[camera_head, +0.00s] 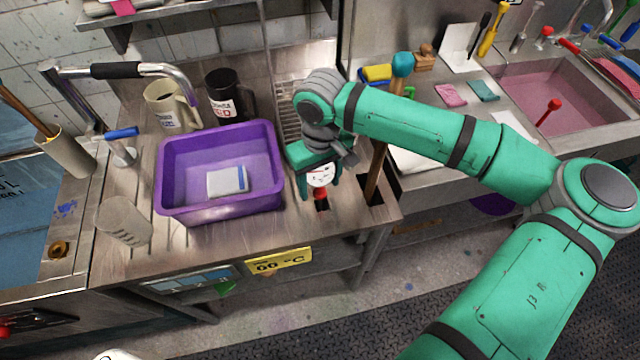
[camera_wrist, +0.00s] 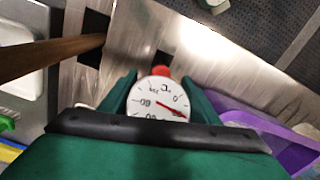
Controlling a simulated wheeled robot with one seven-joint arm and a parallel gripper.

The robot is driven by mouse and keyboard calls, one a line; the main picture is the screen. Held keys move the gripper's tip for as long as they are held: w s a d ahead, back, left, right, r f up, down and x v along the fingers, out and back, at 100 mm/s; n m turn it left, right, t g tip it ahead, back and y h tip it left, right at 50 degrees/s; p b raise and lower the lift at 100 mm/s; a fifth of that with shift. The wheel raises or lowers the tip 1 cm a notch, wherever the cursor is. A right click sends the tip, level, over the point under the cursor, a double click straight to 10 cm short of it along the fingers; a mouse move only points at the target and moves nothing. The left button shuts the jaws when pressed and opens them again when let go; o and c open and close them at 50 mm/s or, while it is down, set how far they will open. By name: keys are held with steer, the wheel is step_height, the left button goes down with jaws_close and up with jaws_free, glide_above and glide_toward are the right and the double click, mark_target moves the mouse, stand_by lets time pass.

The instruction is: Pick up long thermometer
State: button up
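The long thermometer has a round white dial (camera_head: 320,175) with a red part (camera_head: 321,192) below it. It stands upright over a dark square hole in the steel counter, right of the purple tub. Its stem is hidden. My gripper (camera_head: 316,176) is over it from above. In the wrist view the dial (camera_wrist: 158,104) sits between the two green fingers of my gripper (camera_wrist: 160,92), and a bit of red (camera_wrist: 161,71) shows just past it. The fingers are apart, one on each side and close to the dial's edges. I cannot tell whether they press on it.
The purple tub (camera_head: 170,207) with a white and blue block (camera_head: 226,181) inside is close on the left. A wooden handle (camera_head: 375,172) stands in another hole just to the right. Two mugs (camera_head: 172,107) (camera_head: 225,98) are behind the tub. A pink sink (camera_head: 590,95) is far right.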

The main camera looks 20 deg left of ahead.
steer(key=c, duration=0.3)
steer(key=shift+r, duration=0.1)
